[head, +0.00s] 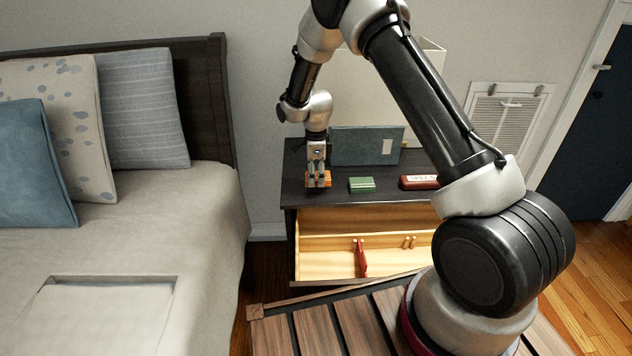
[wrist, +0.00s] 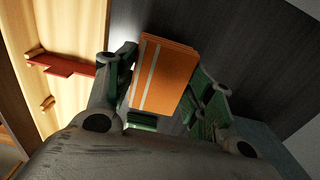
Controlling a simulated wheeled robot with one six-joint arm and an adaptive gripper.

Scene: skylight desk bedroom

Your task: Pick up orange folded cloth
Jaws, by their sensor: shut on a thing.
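The orange folded cloth (head: 325,181) is at the left front part of the dark nightstand top in the head view. In the wrist view the orange folded cloth (wrist: 165,78) has pale stripes and sits between the fingers. My gripper (head: 317,180) points down from above and is shut on the cloth; its fingers also show in the wrist view (wrist: 165,88). I cannot tell whether the cloth still touches the nightstand top.
On the nightstand top (head: 296,160) stand a green block (head: 361,185), a dark red box (head: 418,182) and a blue-green box (head: 366,146). The drawer (head: 325,265) below is open, with a red item (head: 361,258) inside. A bed (head: 190,215) stands at the left.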

